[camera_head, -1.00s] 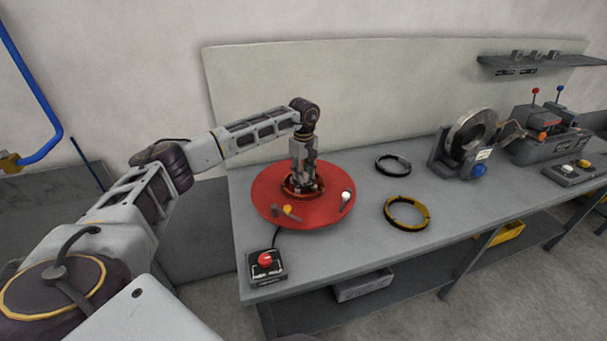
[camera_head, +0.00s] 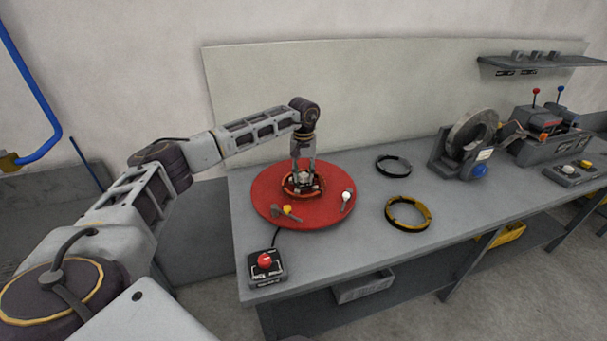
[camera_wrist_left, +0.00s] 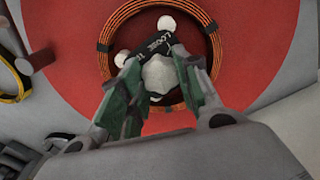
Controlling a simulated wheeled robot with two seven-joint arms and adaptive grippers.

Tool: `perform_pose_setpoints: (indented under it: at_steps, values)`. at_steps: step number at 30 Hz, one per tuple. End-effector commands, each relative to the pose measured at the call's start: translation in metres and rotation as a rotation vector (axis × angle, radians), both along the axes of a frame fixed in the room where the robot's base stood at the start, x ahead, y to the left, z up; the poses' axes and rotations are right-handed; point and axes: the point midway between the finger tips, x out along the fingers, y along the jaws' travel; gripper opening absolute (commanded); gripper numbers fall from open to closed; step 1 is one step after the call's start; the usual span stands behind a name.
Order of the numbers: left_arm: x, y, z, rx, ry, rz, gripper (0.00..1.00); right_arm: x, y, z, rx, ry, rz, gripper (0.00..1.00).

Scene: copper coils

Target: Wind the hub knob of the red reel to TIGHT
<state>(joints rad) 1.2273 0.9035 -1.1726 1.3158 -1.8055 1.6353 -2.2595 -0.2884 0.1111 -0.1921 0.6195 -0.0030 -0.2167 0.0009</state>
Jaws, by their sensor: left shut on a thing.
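The red reel (camera_head: 328,213) lies flat on the left part of the bench in the head view. Its red face (camera_wrist_left: 262,45) fills much of the left wrist view, with a ring of copper coil (camera_wrist_left: 112,28) around the centre. The pale hub knob (camera_wrist_left: 158,76) sits between the green finger pads of my left gripper (camera_wrist_left: 156,80), which is shut on it from above. A black label plate (camera_wrist_left: 152,40) beside the knob reads LOOSE; its other word is partly hidden. In the head view my left gripper (camera_head: 303,178) stands upright over the hub. My right gripper is not in view.
A red-button box (camera_head: 266,266) stands in front of the reel. A black ring (camera_head: 393,165) and a yellow ring (camera_head: 408,214) lie to its right. A metal wheel on a stand (camera_head: 468,142) is farther right. Small knobs and levers rise from the reel's front edge.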

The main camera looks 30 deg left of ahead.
Motion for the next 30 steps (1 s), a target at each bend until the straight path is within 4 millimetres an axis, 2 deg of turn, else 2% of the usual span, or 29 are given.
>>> perform_pose_setpoints:
  at_steps: [9,23,24,28,30]
  values:
    - [0.0001,-0.0003,0.0007,0.000,-0.001,-0.104,0.09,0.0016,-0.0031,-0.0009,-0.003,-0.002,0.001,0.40]
    - [0.0001,-0.0002,0.0005,0.000,-0.001,-0.116,0.09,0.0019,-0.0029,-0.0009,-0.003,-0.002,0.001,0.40]
    - [0.0001,-0.0002,0.0005,-0.001,-0.001,-0.116,0.36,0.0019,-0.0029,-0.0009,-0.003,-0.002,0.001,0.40]
    - [0.0000,-0.0001,0.0004,0.000,0.000,-0.116,0.53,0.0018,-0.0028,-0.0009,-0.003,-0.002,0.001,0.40]
    - [0.0000,-0.0001,0.0003,0.000,0.000,-0.116,0.55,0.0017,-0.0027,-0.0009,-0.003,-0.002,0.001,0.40]
